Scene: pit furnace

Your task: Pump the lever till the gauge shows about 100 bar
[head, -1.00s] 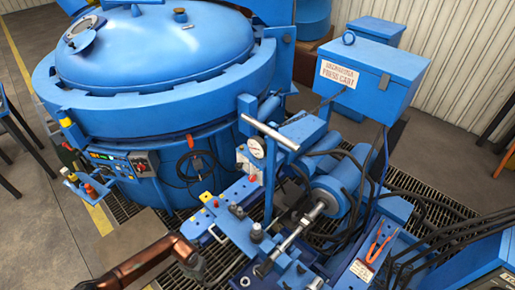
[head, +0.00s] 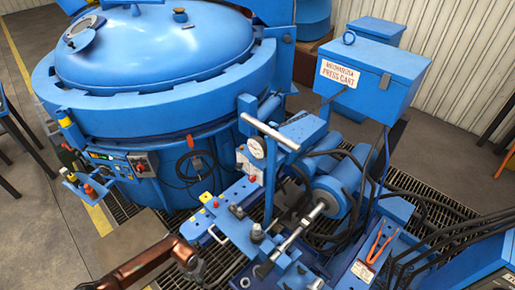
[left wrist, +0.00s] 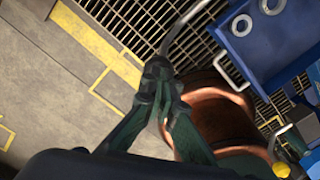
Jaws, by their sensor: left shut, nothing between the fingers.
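The pressure gauge (head: 256,147) is a small white dial on the blue press cart; its needle is too small to read. Beside it a blue post carries a pale metal crossbar (head: 271,135), which looks like the lever handle; I cannot tell for sure. My left gripper (head: 196,270) is low, left of the cart's front edge, below and left of the gauge and crossbar, apart from both. In the left wrist view its dark fingers (left wrist: 158,72) meet at the tips, with nothing held. My right gripper is out of view.
The large round blue furnace (head: 150,100) fills the back left. A thin bent handle (head: 217,234) sticks out from the cart near my left gripper. Black hoses (head: 425,235) run at the right. Orange-handled pliers (head: 380,247) lie on the cart.

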